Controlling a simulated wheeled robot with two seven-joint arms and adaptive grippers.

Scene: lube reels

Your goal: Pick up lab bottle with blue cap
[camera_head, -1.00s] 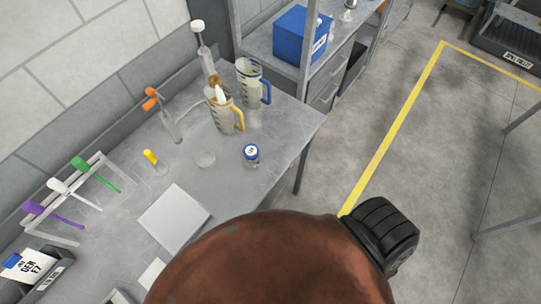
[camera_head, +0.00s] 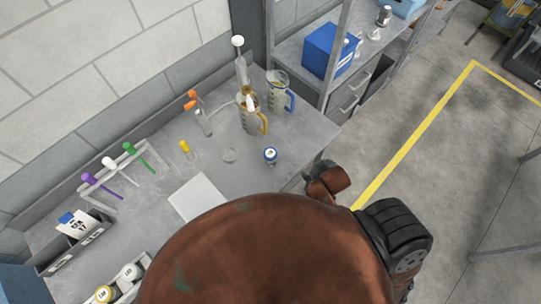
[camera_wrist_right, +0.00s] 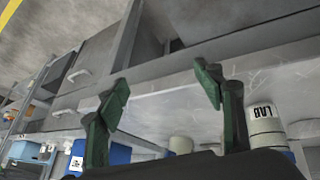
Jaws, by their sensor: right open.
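The lab bottle with blue cap (camera_head: 270,155) stands upright on the grey table, near its right edge, in the head view. My right gripper (camera_head: 320,170) is partly hidden behind my own arm, just right of the table edge and apart from the bottle. In the right wrist view its two green-padded fingers (camera_wrist_right: 165,88) are spread with nothing between them. That view looks upside down. A pale bottle with an inverted label (camera_wrist_right: 267,120) shows right of the fingers; I cannot tell whether it is the blue-capped one. My left gripper is not in view.
Two jugs (camera_head: 252,118) (camera_head: 281,95) stand behind the bottle, and a clear round dish (camera_head: 229,155) lies left of it. A white plate (camera_head: 199,197) lies nearer me. Shelving with a blue box (camera_head: 330,50) stands beyond the table. Floor to the right is mostly clear.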

